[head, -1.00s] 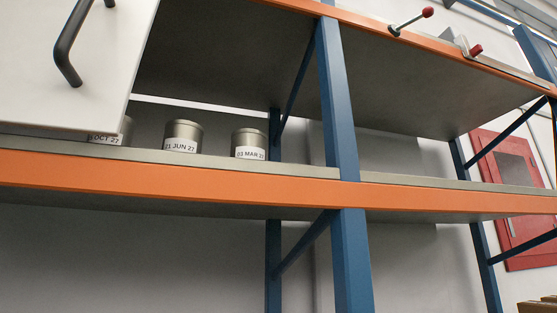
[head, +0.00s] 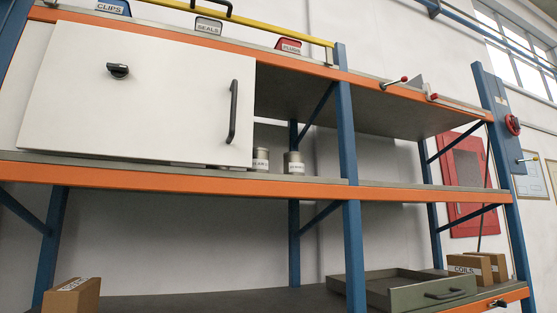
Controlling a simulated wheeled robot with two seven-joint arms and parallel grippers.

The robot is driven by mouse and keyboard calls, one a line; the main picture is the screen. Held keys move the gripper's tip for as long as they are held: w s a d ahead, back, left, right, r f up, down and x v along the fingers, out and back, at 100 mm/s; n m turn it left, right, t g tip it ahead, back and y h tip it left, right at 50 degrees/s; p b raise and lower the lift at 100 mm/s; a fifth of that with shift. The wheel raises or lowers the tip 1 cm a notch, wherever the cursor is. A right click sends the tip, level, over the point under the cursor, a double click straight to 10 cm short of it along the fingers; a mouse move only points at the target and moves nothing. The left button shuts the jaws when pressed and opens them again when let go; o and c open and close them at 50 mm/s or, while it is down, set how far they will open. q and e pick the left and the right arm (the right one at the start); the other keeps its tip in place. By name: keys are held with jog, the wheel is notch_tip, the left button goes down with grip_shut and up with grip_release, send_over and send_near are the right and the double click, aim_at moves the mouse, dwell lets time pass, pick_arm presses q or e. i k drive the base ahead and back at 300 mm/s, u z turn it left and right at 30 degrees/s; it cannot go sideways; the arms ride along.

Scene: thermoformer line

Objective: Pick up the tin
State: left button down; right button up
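Two grey metal tins with white labels show on the middle shelf (head: 330,191) in the head view. One tin (head: 294,158) stands just left of the blue post. The other tin (head: 261,156) is partly covered by the right edge of a white sliding or hinged panel (head: 150,95). A sliver at the panel's lower edge may be a further tin; most of it is hidden. The labels are too small to read now. Neither of my grippers is in view.
The panel has a black handle (head: 233,112) and a knob (head: 118,70). A blue post (head: 346,140) stands right of the tins. Below are a green tray (head: 385,290) and cardboard boxes (head: 72,298). The shelf right of the post is clear.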

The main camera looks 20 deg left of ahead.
aim_at(294, 162)
jog(key=u, duration=1.45)
jog(key=i, duration=0.4)
jog(key=z, duration=0.05)
